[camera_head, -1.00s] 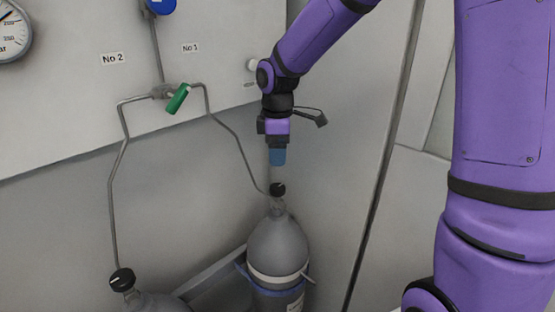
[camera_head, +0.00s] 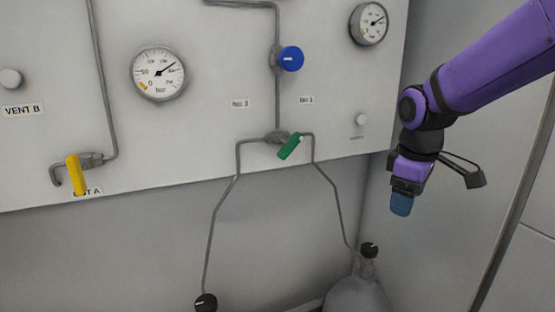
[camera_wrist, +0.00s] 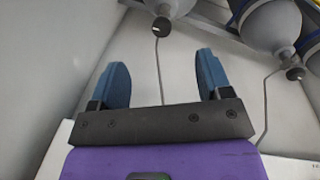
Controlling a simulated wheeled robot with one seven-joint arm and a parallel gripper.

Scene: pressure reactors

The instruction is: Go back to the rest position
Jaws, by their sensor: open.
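My gripper (camera_head: 401,204) hangs at the right in the head view, pointing down, with blue fingertips, above and right of the right gas cylinder (camera_head: 357,296). In the wrist view its two blue fingers (camera_wrist: 163,84) stand wide apart with nothing between them. The right cylinder's black valve knob (camera_head: 369,250) is below and left of the gripper, clear of it. The wrist view shows grey cylinders (camera_wrist: 270,24) beyond the fingers.
The panel carries a blue knob (camera_head: 291,59), a green lever (camera_head: 290,147), a yellow lever (camera_head: 75,174) and gauges (camera_head: 158,73). Thin pipes run down to the cylinders. Another black knob (camera_head: 205,303) is at the bottom. A side wall (camera_head: 440,245) stands behind the gripper.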

